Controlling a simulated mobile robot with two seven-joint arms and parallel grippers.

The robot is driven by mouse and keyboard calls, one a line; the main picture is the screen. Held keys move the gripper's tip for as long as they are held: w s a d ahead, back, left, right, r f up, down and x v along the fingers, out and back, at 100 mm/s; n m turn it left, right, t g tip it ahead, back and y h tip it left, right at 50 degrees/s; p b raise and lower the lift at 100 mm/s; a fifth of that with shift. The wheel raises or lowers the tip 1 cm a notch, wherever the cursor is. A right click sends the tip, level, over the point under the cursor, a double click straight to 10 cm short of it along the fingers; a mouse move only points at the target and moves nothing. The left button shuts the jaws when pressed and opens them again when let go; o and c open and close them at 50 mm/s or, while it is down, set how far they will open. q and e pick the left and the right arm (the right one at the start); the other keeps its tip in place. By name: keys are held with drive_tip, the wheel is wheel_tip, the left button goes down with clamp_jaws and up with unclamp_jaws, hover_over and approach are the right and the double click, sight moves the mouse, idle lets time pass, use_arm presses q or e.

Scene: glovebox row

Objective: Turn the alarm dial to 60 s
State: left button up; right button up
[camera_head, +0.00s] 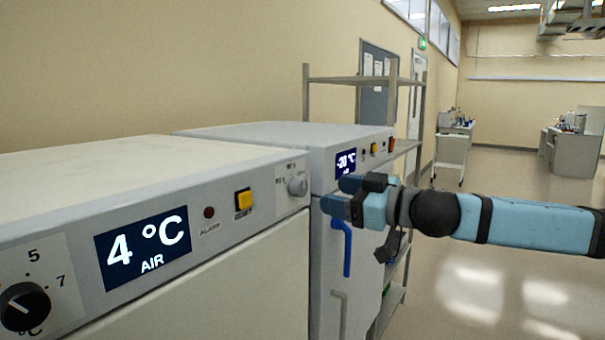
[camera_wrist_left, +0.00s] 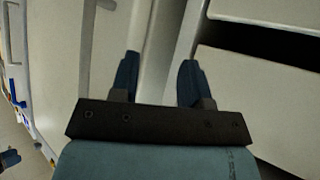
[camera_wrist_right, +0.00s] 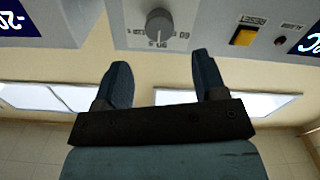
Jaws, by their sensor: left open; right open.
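The alarm dial (camera_head: 297,186) is a small grey round knob at the right end of the near cabinet's front panel. In the right wrist view the dial (camera_wrist_right: 159,25) shows upside down, a pale mark on it pointing down the picture, with small printed numbers around it. My right gripper (camera_head: 341,195) is open and empty, off the panel to the right of the dial. In its wrist view, the fingers (camera_wrist_right: 160,70) are apart with the dial beyond the gap, not touched. My left gripper (camera_wrist_left: 160,66) is open and empty before pale cabinet fronts, outside the head view.
The near panel also bears a yellow button (camera_head: 243,199), an alarm lamp (camera_head: 209,212), a 4 °C display (camera_head: 143,247) and a black knob (camera_head: 24,306). A second cabinet (camera_head: 270,133) with a blue handle (camera_head: 346,250) stands beyond. Open floor lies right.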

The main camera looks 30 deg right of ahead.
sight(303, 188)
drive_tip(key=p+x, duration=0.3)
drive_tip(key=x, duration=0.4)
drive_tip(key=shift+r, duration=0.1)
drive_tip(key=shift+w+a+p, duration=0.25)
drive_tip(key=shift+w+p, duration=0.1)
drive_tip(key=shift+w, duration=0.35)
drive_tip(key=shift+c, duration=0.3)
drive_tip(key=c, duration=0.9)
